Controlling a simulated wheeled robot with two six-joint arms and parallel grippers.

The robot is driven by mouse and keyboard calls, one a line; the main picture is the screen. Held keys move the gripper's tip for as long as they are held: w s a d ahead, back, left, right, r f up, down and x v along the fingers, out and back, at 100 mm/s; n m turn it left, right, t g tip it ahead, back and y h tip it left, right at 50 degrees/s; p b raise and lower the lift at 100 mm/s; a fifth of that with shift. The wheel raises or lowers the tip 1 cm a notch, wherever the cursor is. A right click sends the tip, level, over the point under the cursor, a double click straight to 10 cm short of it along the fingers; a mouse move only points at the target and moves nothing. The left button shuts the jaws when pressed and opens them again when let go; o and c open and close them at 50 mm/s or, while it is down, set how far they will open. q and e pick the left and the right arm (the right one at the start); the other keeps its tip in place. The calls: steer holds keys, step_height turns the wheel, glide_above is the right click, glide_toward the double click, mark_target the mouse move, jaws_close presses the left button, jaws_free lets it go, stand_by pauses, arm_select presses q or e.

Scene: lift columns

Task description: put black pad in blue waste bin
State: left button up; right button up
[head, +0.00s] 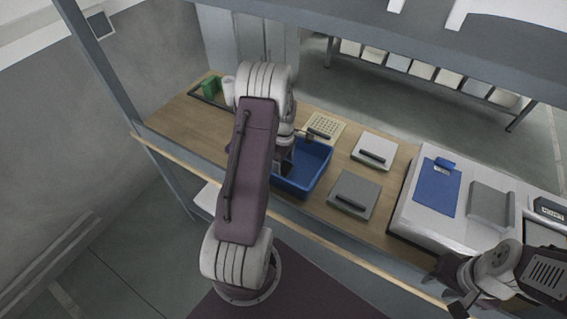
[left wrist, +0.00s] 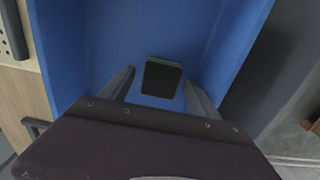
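The blue waste bin (head: 322,172) stands on the wooden bench, partly hidden by my left arm in the head view. My left gripper (head: 285,158) is over the bin. In the left wrist view, the gripper's two fingers (left wrist: 160,94) are spread apart, pointing into the blue bin (left wrist: 110,40). The black pad (left wrist: 161,78), with a thin greenish edge, shows between and beyond the fingertips, against the blue interior, with gaps on both sides. The pad cannot be seen in the head view. My right gripper (head: 450,289) is at the lower right, its dark fingers apart and empty.
Near the bin are a beige perforated plate (head: 323,127), a white block (head: 377,146) and a grey block (head: 354,187) with dark handles. A green box (head: 210,86) sits at the far left. A white platform (head: 412,208) holding a blue sheet (head: 438,187) stands at the right.

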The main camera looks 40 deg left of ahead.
mark_target(284, 165)
arm_select(q)
step_height(284, 165, up, 12)
steer(key=s+d+m, duration=0.4)
steer(key=d+m, duration=0.2)
steer(key=s+d+f+m, duration=0.1)
steer(key=s+d+m, duration=0.3)
steer(key=d+m, duration=0.2)
steer(key=s+d+m+t, duration=0.1)
steer(key=s+d+m, duration=0.4)
steer(key=d+m, duration=0.1)
steer(key=shift+f+m+b, duration=0.35)
steer(key=shift+m, duration=0.15)
